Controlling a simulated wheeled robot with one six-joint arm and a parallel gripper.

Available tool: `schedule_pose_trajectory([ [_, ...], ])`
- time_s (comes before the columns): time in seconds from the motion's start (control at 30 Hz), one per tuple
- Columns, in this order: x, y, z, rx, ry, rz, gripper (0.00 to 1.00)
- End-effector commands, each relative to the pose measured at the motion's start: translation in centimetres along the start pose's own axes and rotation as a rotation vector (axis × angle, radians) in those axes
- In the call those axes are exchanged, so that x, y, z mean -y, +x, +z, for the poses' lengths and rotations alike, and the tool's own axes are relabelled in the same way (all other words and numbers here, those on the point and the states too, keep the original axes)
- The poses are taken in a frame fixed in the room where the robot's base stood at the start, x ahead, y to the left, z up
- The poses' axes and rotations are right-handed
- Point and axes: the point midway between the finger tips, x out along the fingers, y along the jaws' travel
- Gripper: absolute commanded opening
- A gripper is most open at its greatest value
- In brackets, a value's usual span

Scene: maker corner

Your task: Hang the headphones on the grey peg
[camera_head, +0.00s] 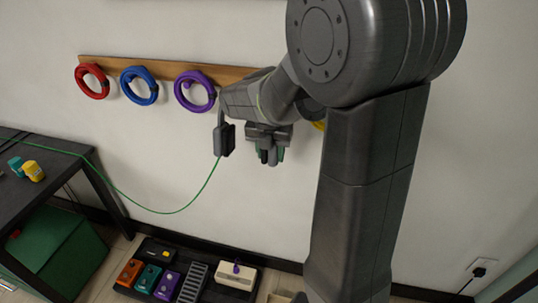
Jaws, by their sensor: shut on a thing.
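My gripper (269,157) hangs in front of the pale wall, just below the wooden peg board (160,68). It is shut on a small dark green thing (281,154), mostly hidden by the fingers. I cannot tell whether this is part of the headphones; no headphones show clearly. A thin green cable (196,195) sags from the dark box by my wrist to the table at left. I cannot see whether it reaches the fingers. The grey peg cannot be made out; my arm covers the right part of the board.
Red (92,82), blue (138,86) and purple (195,91) rings hang on the board. A yellow thing (320,125) shows partly behind my arm. A dark table (20,199) stands left, above a green box (61,252). A pedal board (128,281) lies on the floor.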

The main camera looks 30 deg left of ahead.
Motion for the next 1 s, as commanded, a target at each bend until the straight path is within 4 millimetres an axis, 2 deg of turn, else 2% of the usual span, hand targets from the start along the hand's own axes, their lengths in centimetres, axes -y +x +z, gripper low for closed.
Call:
schedule_pose_trajectory([
  [1.0, 0.0, 1.6, 6.0, 0.001, 0.002, 0.000, 0.12],
])
